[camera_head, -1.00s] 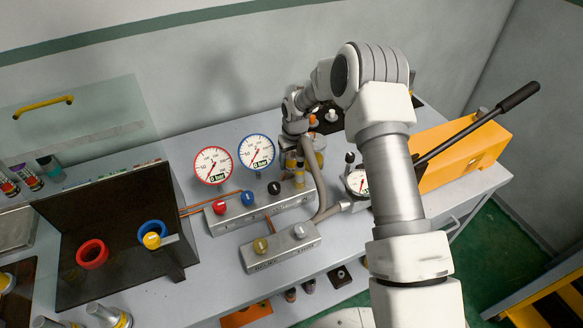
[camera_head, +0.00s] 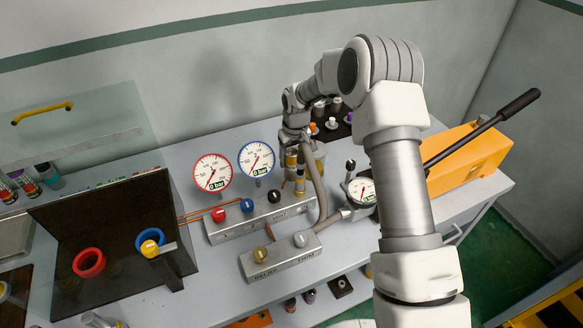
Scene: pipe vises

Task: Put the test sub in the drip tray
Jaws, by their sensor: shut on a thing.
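My gripper (camera_head: 292,149) points down behind the valve manifold, just right of the blue-rimmed gauge. Its fingers are small and partly hidden by my wrist. It is shut on a small cylinder with a yellow band (camera_head: 291,159), which looks like the test sub. I cannot tell whether its lower end touches anything. Another yellow-banded fitting (camera_head: 300,182) stands on the manifold just below it. I cannot surely tell which thing is the drip tray; a shallow grey metal tray (camera_head: 14,240) shows at the left edge, cut off by the frame.
The manifold (camera_head: 240,222) carries coloured knobs and two gauges. A grey hose (camera_head: 319,190) curves beside it. A dark box (camera_head: 110,225) with red and blue rings stands left, near a clear shield (camera_head: 85,130). An orange pump (camera_head: 465,160) with a long handle stands right. A valve block (camera_head: 282,262) sits in front.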

